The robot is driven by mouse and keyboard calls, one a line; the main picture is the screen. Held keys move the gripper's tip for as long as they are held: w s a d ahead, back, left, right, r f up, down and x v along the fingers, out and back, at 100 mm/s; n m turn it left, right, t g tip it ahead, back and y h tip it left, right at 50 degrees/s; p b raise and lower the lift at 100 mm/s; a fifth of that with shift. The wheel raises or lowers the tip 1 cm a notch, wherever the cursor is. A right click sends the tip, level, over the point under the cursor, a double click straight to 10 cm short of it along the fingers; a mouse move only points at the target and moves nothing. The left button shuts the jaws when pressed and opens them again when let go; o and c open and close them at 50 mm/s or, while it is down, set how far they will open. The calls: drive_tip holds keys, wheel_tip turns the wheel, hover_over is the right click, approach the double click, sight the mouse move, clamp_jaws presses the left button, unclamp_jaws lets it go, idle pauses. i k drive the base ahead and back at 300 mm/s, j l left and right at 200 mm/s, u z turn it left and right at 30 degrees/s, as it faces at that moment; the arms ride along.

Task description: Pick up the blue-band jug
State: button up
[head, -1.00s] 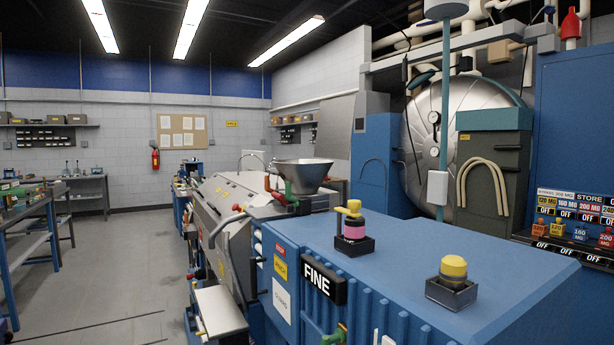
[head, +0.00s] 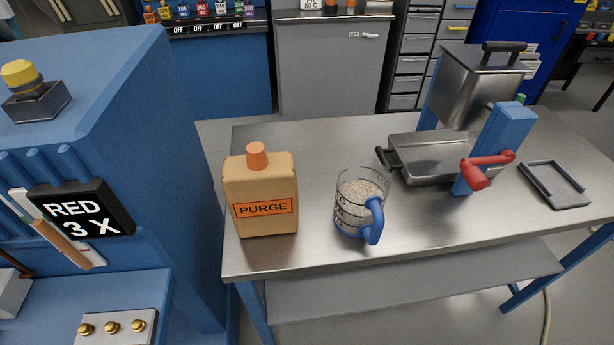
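A clear jug with dark markings, a blue handle and a blue band near its base, the blue-band jug (head: 350,213), stands upright on the steel table (head: 310,146). It holds pale pellets. Its blue handle is turned toward the front right. A tan PURGE container (head: 262,215) with an orange cap stands to its left, a little apart. My gripper is not in the head view.
A steel tray (head: 392,160) sits behind and right of the jug, beside a blue post with a red handle (head: 477,172). A black-edged frame (head: 556,185) lies at the right. A blue machine (head: 145,150) with a RED 3 X sign stands left. The table's front strip is clear.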

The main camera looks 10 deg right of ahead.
sight(363, 184)
drive_tip(key=i+l, duration=0.1)
drive_tip(key=l, duration=1.35)
drive_tip(key=l+u, duration=1)
drive_tip(key=l, duration=0.15)
drive_tip(key=u, duration=0.2)
